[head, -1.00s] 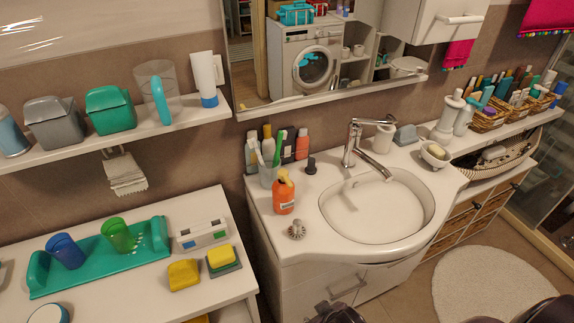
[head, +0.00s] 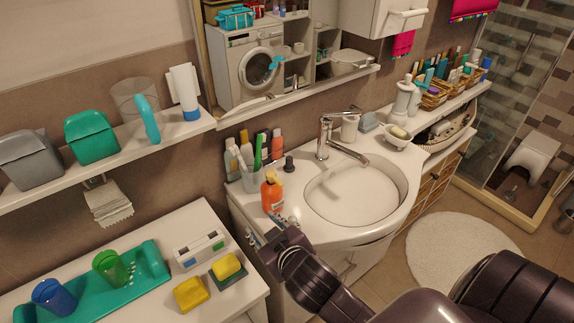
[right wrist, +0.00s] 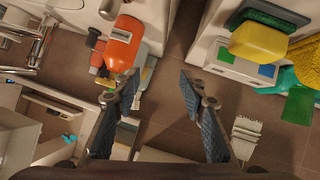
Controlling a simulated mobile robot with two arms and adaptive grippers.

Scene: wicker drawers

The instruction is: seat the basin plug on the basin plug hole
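The basin plug (head: 292,221) is a small metallic piece on the counter at the basin's left front, partly covered by my right gripper in the head view. A metallic piece that looks like it shows at the top edge of the right wrist view (right wrist: 110,8). The white basin (head: 355,192) is to its right; I cannot make out the plug hole in it. My right gripper (head: 262,238) is at the counter's front left edge, beside the plug. In the right wrist view its fingers (right wrist: 160,86) are spread apart with nothing between them. My left gripper is not in view.
An orange soap bottle (head: 272,192) stands just behind the plug, with a toothbrush cup (head: 252,178) behind it. The faucet (head: 325,140) rises behind the basin. A side table at left holds yellow sponges (head: 190,293) and a green tray (head: 150,262).

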